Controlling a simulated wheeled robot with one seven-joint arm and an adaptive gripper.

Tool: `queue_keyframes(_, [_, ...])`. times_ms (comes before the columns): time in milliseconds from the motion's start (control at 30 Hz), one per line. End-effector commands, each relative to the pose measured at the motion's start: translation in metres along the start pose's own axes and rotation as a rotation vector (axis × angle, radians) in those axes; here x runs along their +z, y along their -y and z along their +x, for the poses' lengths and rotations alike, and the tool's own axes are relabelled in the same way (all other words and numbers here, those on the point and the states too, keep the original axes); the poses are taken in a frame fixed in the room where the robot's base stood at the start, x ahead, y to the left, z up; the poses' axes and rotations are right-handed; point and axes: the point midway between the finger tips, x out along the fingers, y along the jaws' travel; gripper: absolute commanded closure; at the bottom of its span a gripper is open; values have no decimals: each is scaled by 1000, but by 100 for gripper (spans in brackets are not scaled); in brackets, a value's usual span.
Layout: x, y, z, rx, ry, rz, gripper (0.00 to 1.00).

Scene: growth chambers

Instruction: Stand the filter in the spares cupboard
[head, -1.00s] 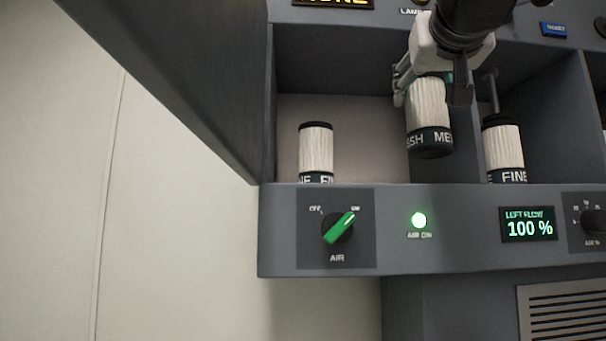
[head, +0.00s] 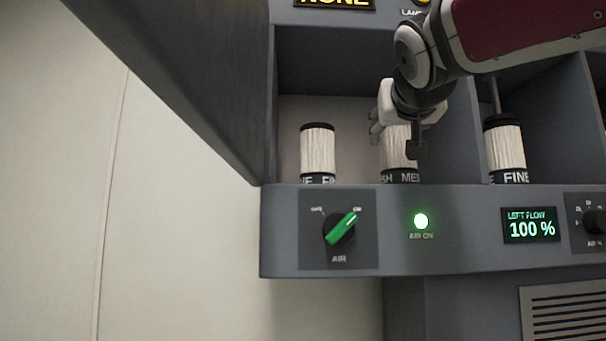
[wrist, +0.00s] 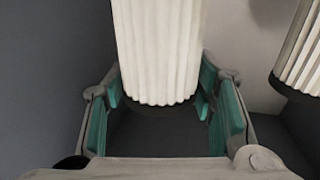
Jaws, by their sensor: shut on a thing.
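The held filter (head: 399,155) is a white pleated cylinder with a dark lettered band, partly reading "SH ME". It is upright in the left compartment of the grey cupboard (head: 330,60), near the divider on its right. My gripper (head: 396,133) is shut around its upper part. In the wrist view, the filter (wrist: 158,50) stands between the teal pads of my gripper (wrist: 160,100). The front ledge hides the filter's lower end, so I cannot tell whether it touches the compartment floor.
A filter marked "FINE" (head: 317,152) stands to the left in the same compartment, with a gap between. Another "FINE" filter (head: 505,148) stands beyond the divider. The front panel carries a green air knob (head: 340,228), a lit lamp (head: 421,221) and a display (head: 531,225).

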Motion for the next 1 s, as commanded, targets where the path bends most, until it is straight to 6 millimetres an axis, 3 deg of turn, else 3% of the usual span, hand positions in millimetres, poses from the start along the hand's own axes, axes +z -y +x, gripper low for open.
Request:
queue_keyframes(233, [4,0,0,-1,-1,0,87])
queue_keyframes(267, [4,0,0,-1,0,0,45])
queue_keyframes(333, [3,0,0,-1,0,0,29])
queue_keyframes(767, [-1,0,-1,0,1,0,29])
queue_keyframes(1000, [-1,2,-43,-2,-4,-1,29])
